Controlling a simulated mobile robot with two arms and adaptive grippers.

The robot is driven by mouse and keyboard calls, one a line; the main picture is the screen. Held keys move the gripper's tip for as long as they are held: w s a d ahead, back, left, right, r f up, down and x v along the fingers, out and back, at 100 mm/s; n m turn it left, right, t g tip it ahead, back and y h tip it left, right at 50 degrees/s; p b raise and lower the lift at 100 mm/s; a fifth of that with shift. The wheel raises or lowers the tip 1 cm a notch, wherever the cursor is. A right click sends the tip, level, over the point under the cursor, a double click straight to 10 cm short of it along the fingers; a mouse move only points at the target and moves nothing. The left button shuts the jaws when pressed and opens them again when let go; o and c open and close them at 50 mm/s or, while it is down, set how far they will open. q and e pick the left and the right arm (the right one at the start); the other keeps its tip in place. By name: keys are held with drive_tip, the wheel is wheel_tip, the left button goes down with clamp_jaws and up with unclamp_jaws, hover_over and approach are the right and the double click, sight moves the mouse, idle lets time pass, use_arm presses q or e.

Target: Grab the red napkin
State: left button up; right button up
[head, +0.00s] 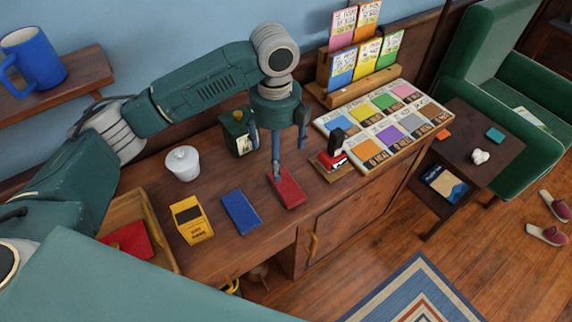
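A flat red rectangle (287,188), which looks like the folded red napkin, lies on the wooden desk right of a similar blue one (240,212). My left gripper (277,150) points down from above, over the far left part of the red rectangle. Its fingers are spread apart with nothing visible between them. One long finger reaches down to the rectangle's far left edge; I cannot tell whether it touches. My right gripper is not in view.
A yellow box (191,219), white lidded jar (183,163) and dark green box (236,132) stand on the desk (215,172). A black-handled stamp (333,158) and a board of coloured squares (385,125) are at the right.

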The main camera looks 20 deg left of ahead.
sight(280, 183)
use_arm(q)
drive_tip(key=f, duration=0.4)
drive_tip(key=shift+s+d+f+p, duration=0.1)
drive_tip(key=shift+s+d+p, duration=0.05)
drive_tip(key=shift+s+p, duration=0.25)
drive_tip(key=shift+f, duration=0.3)
drive_tip(key=f, duration=0.2)
drive_tip(key=f+p, duration=0.1)
drive_tip(key=f, duration=0.1)
drive_tip(key=shift+s+d+f, duration=0.1)
drive_tip(key=shift+d+f, duration=0.1)
drive_tip(key=shift+f, duration=0.4)
drive_tip(key=shift+c, duration=0.3)
drive_tip(key=c, duration=1)
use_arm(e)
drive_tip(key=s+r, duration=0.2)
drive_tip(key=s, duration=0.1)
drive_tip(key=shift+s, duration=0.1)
